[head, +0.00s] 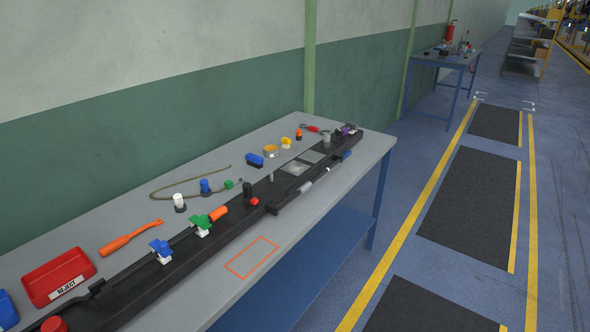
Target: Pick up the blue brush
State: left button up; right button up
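A small blue block with a dark underside (255,160), which looks like the blue brush, lies on the grey workbench (210,155) behind the long black rail. It is too small to make out bristles for certain. Nothing touches it that I can see. Neither of my grippers shows in the head view.
The black rail (185,262) carries blue and green clips and other parts. An empty orange outline (252,257) marks the front. Floor at right is open.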

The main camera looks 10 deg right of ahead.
aim_at(254, 160)
jog(key=l+u, duration=0.1)
jog(key=u, duration=0.9)
jog(key=l+u, duration=0.3)
jog(key=l, duration=0.15)
jog(key=l+u, duration=0.3)
jog(key=l, duration=0.15)
jog(key=k+l+u, duration=0.15)
jog(key=l+u, duration=0.15)
jog(key=k+l+u, duration=0.25)
jog(key=l, duration=0.25)
jog(key=l+u, duration=0.3)
jog(key=k+l, duration=0.05)
jog(key=l, duration=0.05)
